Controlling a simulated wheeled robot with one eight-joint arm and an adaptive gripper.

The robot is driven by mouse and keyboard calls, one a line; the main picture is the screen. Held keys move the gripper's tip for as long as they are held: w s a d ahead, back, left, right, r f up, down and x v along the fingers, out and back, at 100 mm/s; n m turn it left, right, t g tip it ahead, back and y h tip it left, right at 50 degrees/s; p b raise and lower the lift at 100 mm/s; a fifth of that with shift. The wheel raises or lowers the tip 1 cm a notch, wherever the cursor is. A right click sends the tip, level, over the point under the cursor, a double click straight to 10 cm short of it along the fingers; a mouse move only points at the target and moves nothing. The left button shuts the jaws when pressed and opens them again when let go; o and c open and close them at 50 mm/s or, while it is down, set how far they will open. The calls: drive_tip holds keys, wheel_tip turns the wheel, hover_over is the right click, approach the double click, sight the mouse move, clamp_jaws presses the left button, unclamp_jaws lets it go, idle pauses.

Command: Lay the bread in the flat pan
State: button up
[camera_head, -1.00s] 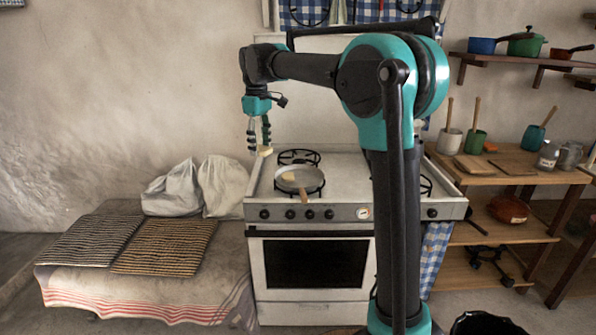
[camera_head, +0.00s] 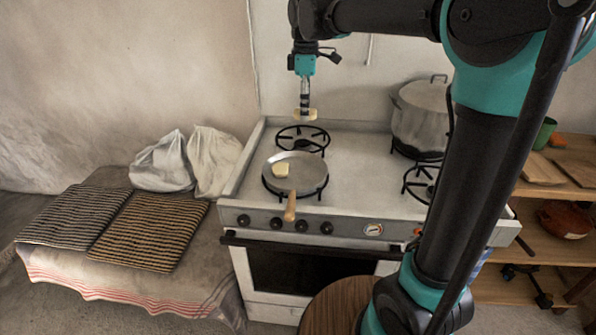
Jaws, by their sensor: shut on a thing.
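The flat pan (camera_head: 309,176) sits on the front left burner of the white stove, its wooden handle pointing to the front. A small pale yellow piece (camera_head: 281,170), perhaps butter, lies in its left part. My gripper (camera_head: 304,109) points down above the back left burner, behind the pan. It is shut on a pale slice, the bread (camera_head: 305,115), and holds it above the stove top. The fingers hide part of the bread.
A large lidded pot (camera_head: 421,118) stands on the back right burner. The back left burner (camera_head: 302,138) is empty. Left of the stove, white sacks (camera_head: 163,162) and striped mats (camera_head: 152,231) lie on a cloth-covered bench. Wooden boards (camera_head: 540,168) lie on the right shelf.

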sight(304, 173)
wheel_tip(304, 173, down, 20)
drive_tip(key=shift+s, duration=0.15)
idle(0.4)
drive_tip(key=shift+f, duration=0.15)
drive_tip(key=o, duration=0.9)
drive_tip(key=shift+c, duration=0.2)
wheel_tip(304, 173, up, 12)
